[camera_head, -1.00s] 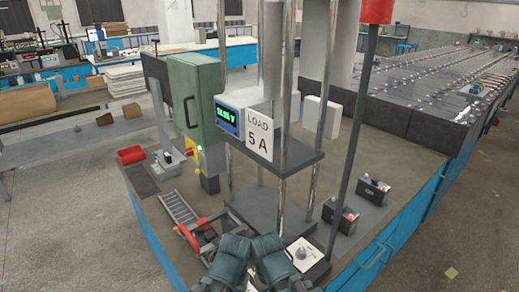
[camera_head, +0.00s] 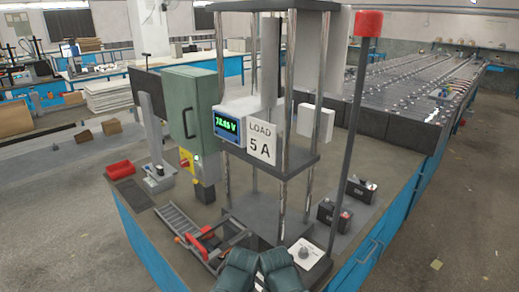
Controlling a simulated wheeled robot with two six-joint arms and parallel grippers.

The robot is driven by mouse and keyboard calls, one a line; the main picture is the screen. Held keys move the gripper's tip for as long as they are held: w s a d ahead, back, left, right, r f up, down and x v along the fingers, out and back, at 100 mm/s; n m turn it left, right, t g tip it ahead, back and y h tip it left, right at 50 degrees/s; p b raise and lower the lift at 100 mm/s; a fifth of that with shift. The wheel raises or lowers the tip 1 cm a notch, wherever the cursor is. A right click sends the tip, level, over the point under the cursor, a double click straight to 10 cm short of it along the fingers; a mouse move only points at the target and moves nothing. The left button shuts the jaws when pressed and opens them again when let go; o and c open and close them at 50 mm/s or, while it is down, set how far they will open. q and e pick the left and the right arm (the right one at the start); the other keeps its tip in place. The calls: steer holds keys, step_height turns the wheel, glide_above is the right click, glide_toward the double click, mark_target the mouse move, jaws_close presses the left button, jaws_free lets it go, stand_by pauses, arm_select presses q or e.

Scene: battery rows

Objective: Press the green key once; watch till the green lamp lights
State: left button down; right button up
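No green key and no lit green lamp can be made out. A meter (camera_head: 227,126) on the metal stand shows green digits ending in V, too blurred to read surely. A small box with a dial (camera_head: 305,254) lies on the bench at the front. Two dark teal parts of my arms show at the bottom edge. No gripper fingers show.
A tall pole with a red top (camera_head: 368,24) rises at the front right of the bench (camera_head: 135,205). Black batteries (camera_head: 334,214) sit at the right. A red-handled frame (camera_head: 205,245) and a red tray (camera_head: 120,169) lie at the left. Battery rows (camera_head: 400,85) fill the back right.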

stand_by(0.3)
jaws_close()
stand_by(1.6)
